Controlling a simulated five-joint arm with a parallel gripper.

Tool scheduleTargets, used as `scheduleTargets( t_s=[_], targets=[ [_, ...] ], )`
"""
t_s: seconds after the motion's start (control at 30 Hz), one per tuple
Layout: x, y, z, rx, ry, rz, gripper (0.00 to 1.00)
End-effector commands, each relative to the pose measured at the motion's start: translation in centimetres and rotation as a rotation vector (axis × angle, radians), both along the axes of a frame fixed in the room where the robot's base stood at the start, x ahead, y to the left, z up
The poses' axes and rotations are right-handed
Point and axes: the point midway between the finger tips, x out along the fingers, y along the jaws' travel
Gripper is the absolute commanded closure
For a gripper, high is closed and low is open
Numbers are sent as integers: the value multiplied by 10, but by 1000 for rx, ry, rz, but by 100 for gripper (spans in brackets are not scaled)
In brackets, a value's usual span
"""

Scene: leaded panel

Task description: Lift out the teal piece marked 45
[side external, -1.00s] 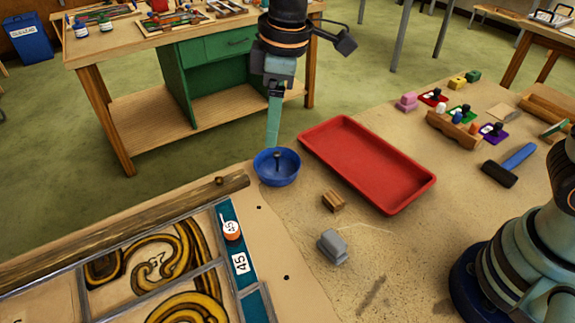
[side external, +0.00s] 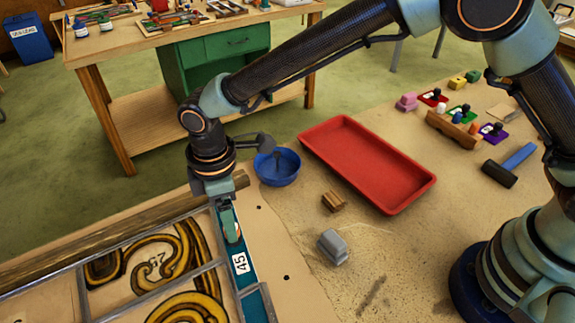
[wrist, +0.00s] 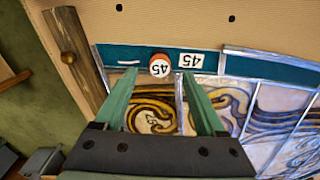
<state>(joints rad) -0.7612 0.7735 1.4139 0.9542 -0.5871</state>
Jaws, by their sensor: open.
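The teal piece (side external: 247,279) is a narrow strip along the right edge of the leaded panel, with a white label reading 45. My gripper (side external: 232,238) is over the strip, pointing down, and hides the knob in the side view. In the wrist view my gripper (wrist: 159,75) is open, its fingertips to either side of the knob. Nothing is held. I cannot tell how far the fingertips are above the glass.
A wooden bar (side external: 120,236) borders the panel's far edge. A blue bowl (side external: 277,170) and a red tray (side external: 365,165) stand beyond. A wooden block (side external: 333,202) and a grey block (side external: 332,246) lie on the table to the right. The table between these blocks and panel is clear.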

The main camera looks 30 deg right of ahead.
Motion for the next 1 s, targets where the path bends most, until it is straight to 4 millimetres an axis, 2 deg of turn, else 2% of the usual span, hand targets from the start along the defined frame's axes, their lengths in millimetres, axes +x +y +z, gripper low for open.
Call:
scheduleTargets(
  t_s=[0.1, 0.3, 0.47, 0.73, 0.77, 0.8, 0.93, 1.0],
  targets=[
    [-1, -1, -22, -2, 3, -1, 27],
    [0, -1, -44, -2, 1, -1, 27],
    [0, 0, -52, 0, 0, -1, 27],
    [0, 0, -52, 1, 0, -1, 27],
    [0, 0, -52, 1, 0, -1, 35],
    [0, 0, -52, 1, 0, -1, 50],
    [0, 0, -52, 0, 0, -1, 100],
    [0, 0, -52, 0, 0, -1, 100]
  ],
)
